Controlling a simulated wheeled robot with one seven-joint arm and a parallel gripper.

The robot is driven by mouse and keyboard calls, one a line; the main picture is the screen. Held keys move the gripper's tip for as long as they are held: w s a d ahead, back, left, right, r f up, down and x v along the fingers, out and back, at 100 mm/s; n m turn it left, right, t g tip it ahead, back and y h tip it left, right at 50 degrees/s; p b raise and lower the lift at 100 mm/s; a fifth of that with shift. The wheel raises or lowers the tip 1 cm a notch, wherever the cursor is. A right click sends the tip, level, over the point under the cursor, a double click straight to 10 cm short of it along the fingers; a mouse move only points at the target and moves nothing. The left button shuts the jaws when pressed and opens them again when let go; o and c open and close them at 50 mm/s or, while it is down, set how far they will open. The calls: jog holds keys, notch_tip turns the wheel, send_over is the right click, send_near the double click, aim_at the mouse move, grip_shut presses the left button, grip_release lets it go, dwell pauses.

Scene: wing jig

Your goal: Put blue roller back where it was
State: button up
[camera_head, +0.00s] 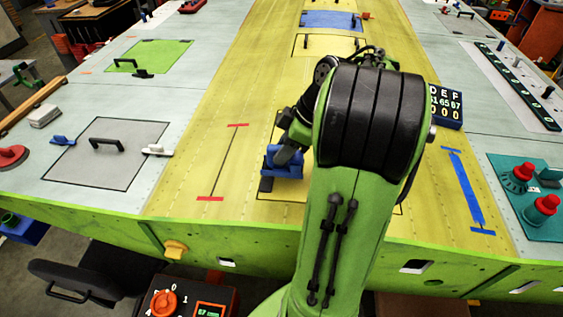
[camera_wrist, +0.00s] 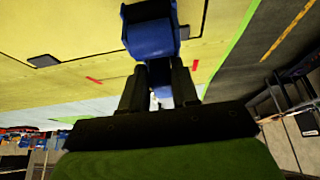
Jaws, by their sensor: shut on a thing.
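The blue roller (camera_head: 283,163) is held in my gripper (camera_head: 284,157) over the yellow middle panel, left of my green arm. In the wrist view the blue roller (camera_wrist: 152,38) sits at the tips of the dark fingers of my gripper (camera_wrist: 158,85). The fingers are shut on it. Its lower edge is close to a small dark block (camera_head: 265,185) on the panel; I cannot tell whether it touches the surface. My arm hides part of the panel to the right of the roller.
A red-marked line (camera_head: 224,160) lies left of the roller, and a blue-marked strip (camera_head: 467,190) lies right of my arm. A grey hatch (camera_head: 108,153) with a black handle is at left. Red-knobbed parts stand on a teal plate (camera_head: 540,224) at right.

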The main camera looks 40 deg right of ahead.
jog(key=shift+f, duration=0.8)
jog(key=shift+f+b, duration=0.45)
jog(key=o, duration=1)
jog(key=shift+r, duration=0.1)
